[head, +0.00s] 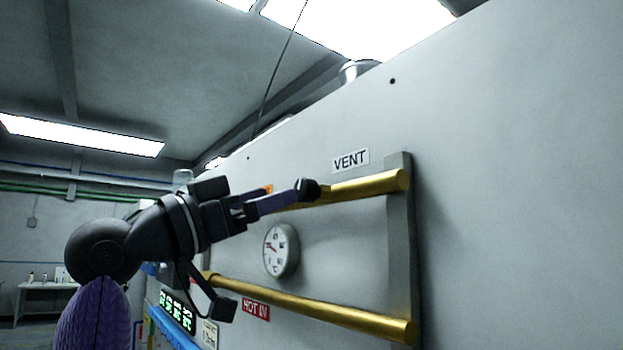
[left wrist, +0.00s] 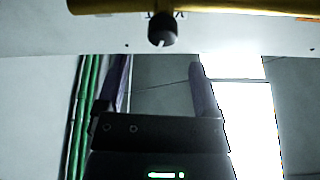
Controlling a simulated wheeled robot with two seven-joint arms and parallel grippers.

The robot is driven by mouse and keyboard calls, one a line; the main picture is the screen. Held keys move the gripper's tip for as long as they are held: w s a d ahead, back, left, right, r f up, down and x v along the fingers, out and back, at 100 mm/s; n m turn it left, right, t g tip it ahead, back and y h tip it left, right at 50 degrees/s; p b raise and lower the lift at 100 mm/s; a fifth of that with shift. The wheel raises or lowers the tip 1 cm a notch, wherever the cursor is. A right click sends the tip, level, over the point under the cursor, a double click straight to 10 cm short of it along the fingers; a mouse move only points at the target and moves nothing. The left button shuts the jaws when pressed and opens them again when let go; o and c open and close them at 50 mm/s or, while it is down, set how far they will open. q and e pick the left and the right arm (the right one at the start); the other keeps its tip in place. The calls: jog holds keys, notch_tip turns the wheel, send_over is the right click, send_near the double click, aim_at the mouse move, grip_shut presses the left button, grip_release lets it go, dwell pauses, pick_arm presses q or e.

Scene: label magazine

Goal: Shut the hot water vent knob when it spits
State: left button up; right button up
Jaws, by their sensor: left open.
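The vent knob (head: 308,189) is a small dark round knob on the upper brass pipe (head: 370,187), below a white VENT label (head: 351,160). In the left wrist view the knob (left wrist: 162,30) shows a pale mark and sits by the pipe (left wrist: 225,8). My left gripper (head: 284,199) is open, its purple fingers reaching toward the knob. In the left wrist view my left gripper (left wrist: 160,62) has its fingers apart, with the knob just past the tips, roughly centred. I cannot tell whether they touch. No water or steam shows. My right gripper is not in view.
A round gauge (head: 281,250) sits on the white panel between the pipes. A lower brass pipe (head: 310,308) runs by a red HOT IN label (head: 256,310). A grey upright (head: 402,250) stands at the pipes' right ends. The panel further right is bare.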

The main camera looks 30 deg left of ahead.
aim_at(299, 192)
pick_arm(q)
jog(key=x, duration=0.2)
jog(key=p+x, duration=0.1)
jog(key=x, duration=0.1)
jog(key=p+x, duration=0.1)
jog(key=x, duration=0.2)
jog(key=shift+w+a+f, duration=0.1)
jog(key=shift+w+f, duration=0.1)
jog(key=shift+f, duration=0.15)
jog(key=shift+s, duration=0.25)
jog(key=shift+w, duration=0.1)
